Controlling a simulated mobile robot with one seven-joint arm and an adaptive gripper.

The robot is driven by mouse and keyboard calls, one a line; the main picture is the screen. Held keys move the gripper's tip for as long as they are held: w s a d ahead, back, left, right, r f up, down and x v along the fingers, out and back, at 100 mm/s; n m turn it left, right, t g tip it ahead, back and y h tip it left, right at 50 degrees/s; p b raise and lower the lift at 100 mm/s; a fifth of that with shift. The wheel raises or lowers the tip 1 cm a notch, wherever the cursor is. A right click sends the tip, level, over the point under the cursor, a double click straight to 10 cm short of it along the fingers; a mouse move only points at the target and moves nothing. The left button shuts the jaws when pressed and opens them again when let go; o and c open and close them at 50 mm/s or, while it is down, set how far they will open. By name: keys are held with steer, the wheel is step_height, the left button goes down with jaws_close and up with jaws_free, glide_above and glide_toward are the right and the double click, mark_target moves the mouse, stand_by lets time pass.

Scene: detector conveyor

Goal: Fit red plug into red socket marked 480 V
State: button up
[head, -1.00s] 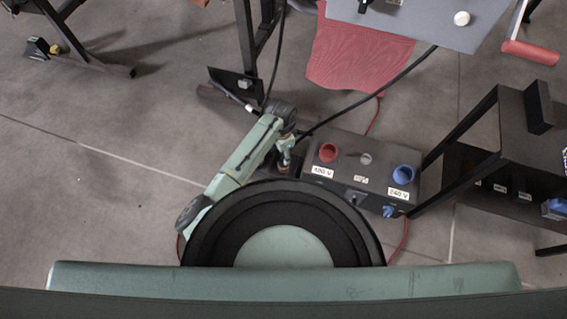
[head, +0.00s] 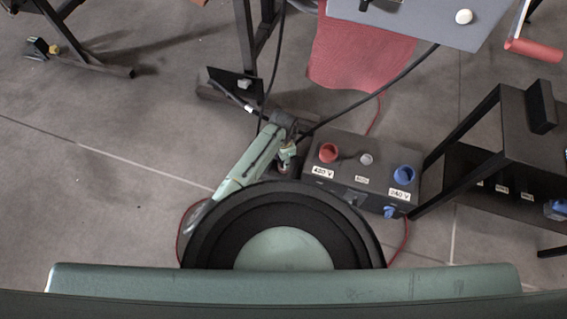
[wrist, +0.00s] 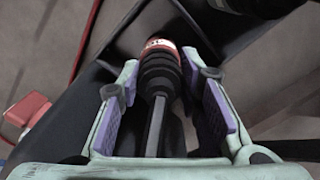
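The red plug (wrist: 160,47) shows in the wrist view, with a red collar at its far end and a black ribbed body. My gripper (wrist: 160,68) has its two purple-padded fingers on either side of the black body; they look spread, with narrow gaps. In the head view my gripper (head: 284,165) is low, just left of the dark socket box (head: 345,186); the plug is not clear there. The red socket (head: 328,152) is on the box top at its left, above a white voltage label (head: 323,173) that is too blurred to read surely.
A grey round socket (head: 366,159) and a blue socket (head: 404,174) share the box. A blue plug or knob (head: 389,212) is on its front. A black stand (head: 500,150) is at right. Black cables run past my arm. Open floor (head: 120,200) lies left.

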jaws_close()
